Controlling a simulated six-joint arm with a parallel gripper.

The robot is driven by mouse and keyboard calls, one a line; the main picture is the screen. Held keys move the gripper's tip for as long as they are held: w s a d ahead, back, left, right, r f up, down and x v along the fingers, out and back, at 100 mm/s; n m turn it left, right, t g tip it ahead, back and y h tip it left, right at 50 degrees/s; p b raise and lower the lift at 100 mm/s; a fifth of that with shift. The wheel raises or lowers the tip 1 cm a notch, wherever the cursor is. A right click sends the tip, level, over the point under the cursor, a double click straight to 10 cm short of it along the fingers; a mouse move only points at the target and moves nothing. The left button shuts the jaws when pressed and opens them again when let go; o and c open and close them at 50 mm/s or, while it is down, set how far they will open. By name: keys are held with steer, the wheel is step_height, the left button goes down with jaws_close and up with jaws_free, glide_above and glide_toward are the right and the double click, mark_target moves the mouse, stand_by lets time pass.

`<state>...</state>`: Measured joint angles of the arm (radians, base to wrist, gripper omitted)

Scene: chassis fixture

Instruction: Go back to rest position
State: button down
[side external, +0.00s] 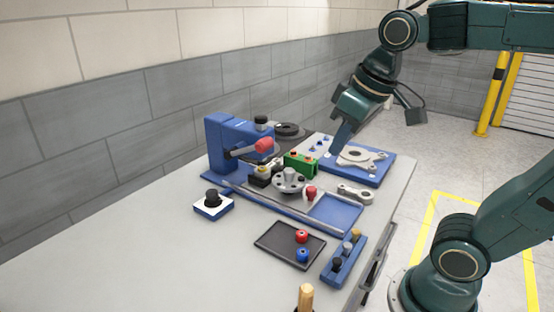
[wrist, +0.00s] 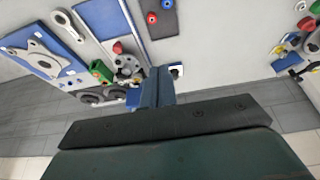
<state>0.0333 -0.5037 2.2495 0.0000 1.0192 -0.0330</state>
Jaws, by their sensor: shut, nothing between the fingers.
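My gripper (side external: 337,143) points down above the back of the workbench, near the blue plate (side external: 376,178) with grey metal parts and the green block (side external: 300,163). Its blue fingers (wrist: 158,75) are closed together with nothing between them. In the side view it appears apart from the parts below it. The blue chassis fixture (side external: 226,143) with a red-knobbed lever (side external: 264,145) stands to its left. A grey round flange (side external: 289,181) sits on the fixture's base.
A dark tray (side external: 272,245) holds a red and a blue piece. A blue rack (side external: 335,268) holds several pegs. A black knob on a white-topped base (side external: 212,204) stands at left. A wooden handle (side external: 306,297) rises at the front. The left of the bench is clear; a wall runs behind.

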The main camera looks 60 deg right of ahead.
steer(key=s+f+t, duration=0.1)
steer(key=s+f, duration=0.3)
steer(key=s, duration=0.1)
steer(key=shift+s+a, duration=0.3)
steer(key=shift+a, duration=0.1)
